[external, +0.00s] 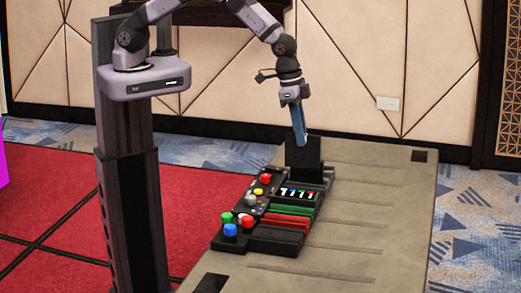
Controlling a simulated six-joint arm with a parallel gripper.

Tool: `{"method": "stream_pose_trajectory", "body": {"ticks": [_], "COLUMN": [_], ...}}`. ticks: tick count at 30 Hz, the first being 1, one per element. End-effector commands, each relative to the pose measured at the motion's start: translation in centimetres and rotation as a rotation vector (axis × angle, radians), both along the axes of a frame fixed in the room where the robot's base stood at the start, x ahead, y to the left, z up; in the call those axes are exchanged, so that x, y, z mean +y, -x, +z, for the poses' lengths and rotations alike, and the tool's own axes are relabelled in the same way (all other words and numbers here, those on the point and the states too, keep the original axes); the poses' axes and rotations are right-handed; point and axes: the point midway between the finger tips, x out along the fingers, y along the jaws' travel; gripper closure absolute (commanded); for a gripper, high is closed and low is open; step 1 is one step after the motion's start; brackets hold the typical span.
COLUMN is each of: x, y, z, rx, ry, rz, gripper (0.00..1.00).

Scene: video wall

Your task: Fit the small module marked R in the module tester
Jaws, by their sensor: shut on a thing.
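My gripper (292,99) is above the far end of the table and points down. It is shut on a slim blue piece (299,128) that hangs upright below it. No R mark can be read on this piece at this size. The piece is over or in front of a black upright block (310,158); I cannot tell if they touch. In front of the block is a dark assembly with a row of small pieces with white, blue and green parts (298,193). Which part is the module tester is not clear.
Green (292,209) and red (285,221) strips lie in the assembly. Beside them is a panel with a red knob (265,179). Green, red and blue knobs (231,230) stand at the near end. The grey table (375,215) is clear on the right.

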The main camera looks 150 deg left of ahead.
Motion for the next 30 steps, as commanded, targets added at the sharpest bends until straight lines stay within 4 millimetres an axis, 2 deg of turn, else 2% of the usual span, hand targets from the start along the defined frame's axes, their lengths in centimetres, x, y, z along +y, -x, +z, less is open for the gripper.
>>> {"method": "stream_pose_trajectory", "body": {"ticks": [11, 30], "x": [0.0, 0.0], "y": [0.0, 0.0], "z": [-1.5, -6.0], "rx": [0.0, 0.0], "ry": [0.0, 0.0], "rz": [-0.001, -0.001], "gripper": [1.0, 1.0]}}
